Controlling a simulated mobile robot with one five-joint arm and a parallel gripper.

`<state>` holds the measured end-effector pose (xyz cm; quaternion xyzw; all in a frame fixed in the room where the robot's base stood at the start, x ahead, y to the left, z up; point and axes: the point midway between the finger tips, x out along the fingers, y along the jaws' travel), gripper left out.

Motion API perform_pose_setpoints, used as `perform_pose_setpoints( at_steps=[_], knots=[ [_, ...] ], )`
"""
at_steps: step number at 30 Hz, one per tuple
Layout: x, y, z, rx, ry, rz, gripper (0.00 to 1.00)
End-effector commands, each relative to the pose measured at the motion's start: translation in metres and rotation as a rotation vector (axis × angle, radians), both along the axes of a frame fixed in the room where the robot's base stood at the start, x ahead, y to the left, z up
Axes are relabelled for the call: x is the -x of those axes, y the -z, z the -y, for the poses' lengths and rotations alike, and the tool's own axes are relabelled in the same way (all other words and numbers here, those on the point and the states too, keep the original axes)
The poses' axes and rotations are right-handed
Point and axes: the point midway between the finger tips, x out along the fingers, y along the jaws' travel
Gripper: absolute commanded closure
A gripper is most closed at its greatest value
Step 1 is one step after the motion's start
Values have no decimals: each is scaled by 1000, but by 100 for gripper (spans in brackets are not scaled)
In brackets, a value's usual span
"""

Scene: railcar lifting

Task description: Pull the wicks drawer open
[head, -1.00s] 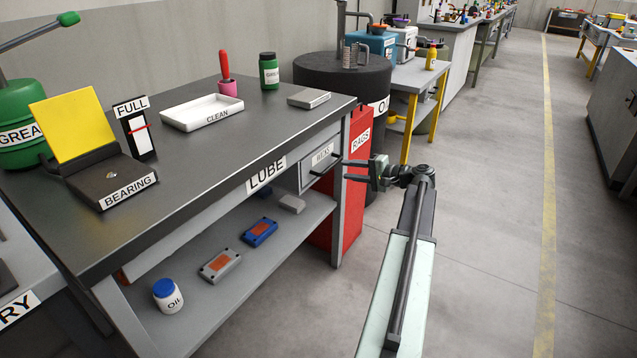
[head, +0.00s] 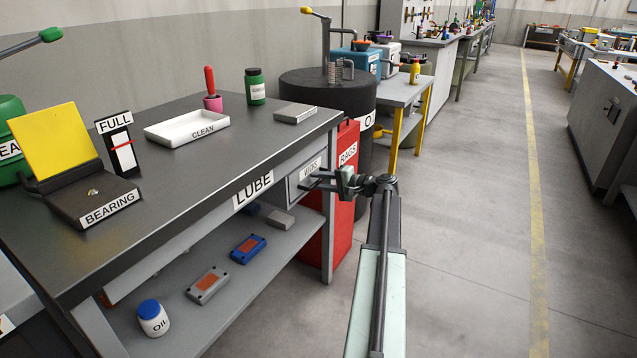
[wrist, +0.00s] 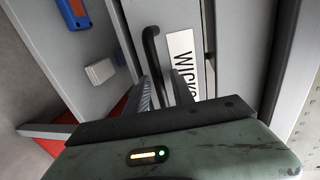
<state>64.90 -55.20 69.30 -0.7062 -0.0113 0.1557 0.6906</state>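The wicks drawer (head: 294,187) is a grey front at the right end of the LUBE bench, and it looks shut. Its white WICKS label (wrist: 181,62) shows in the wrist view beside a black bar handle (wrist: 150,45). My gripper (head: 318,181) is in front of the drawer in the head view and hides part of the label and handle. In the wrist view my gripper (wrist: 162,82) has its two fingers apart, with the lower part of the handle appearing between them. I cannot tell whether either finger touches the handle.
The grey LUBE bench (head: 100,235) carries a white CLEAN tray (head: 160,134) and a BEARING box (head: 92,203). A red RAGS bin (head: 343,200) stands close beside the drawer, behind my gripper. The floor (head: 470,260) to the right is clear.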

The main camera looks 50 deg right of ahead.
Motion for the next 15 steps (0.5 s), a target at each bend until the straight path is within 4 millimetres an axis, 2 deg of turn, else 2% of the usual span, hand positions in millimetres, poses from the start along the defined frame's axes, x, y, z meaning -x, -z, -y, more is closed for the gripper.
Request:
perform_pose_setpoints(
  at_steps=[1,2,3,15],
  knots=[
    [0,0,0,0,0,0,88],
    [0,0,0,0,0,0,96],
    [0,0,0,0,-1,0,100],
    [-1,0,-1,1,-1,0,100]
  ],
)
